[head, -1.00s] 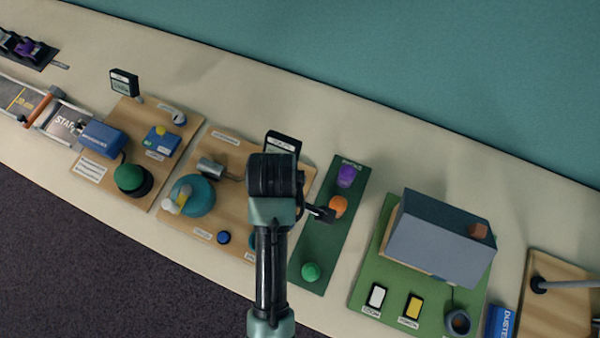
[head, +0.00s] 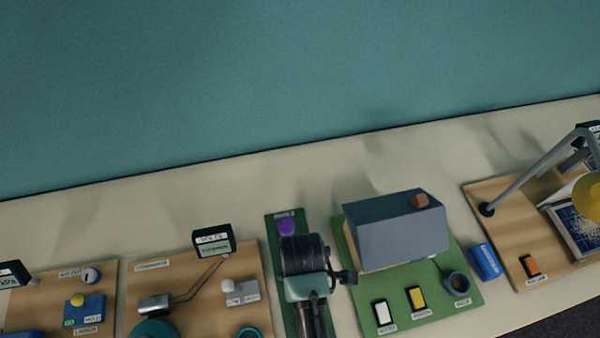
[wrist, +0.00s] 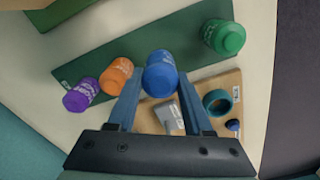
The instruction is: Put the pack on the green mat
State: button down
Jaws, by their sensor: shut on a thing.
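The pack, which I take to be the blue cylinder (wrist: 160,76), is between my gripper's fingertips (wrist: 163,88) in the wrist view. My gripper is shut on it. In that view it overlaps the edge of the dark green mat (wrist: 130,45); its height above the mat is unclear. Purple (wrist: 80,97), orange (wrist: 116,77) and green (wrist: 224,37) cylinders are on the mat. In the head view my gripper (head: 305,258) covers much of the mat (head: 273,258), and the purple cylinder (head: 286,225) shows behind it. The blue cylinder is hidden there.
A lighter green board (head: 455,303) with a grey house model (head: 400,240) stands right of my gripper. A wooden board (head: 185,275) with a gauge (head: 213,242) is to the left. A blue box (head: 485,262) and a lamp board (head: 475,200) are farther right.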

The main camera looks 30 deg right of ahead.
jog(key=shift+f, duration=1.95)
jog(key=shift+f, duration=0.15)
jog(key=shift+c, duration=1.5)
grip_release()
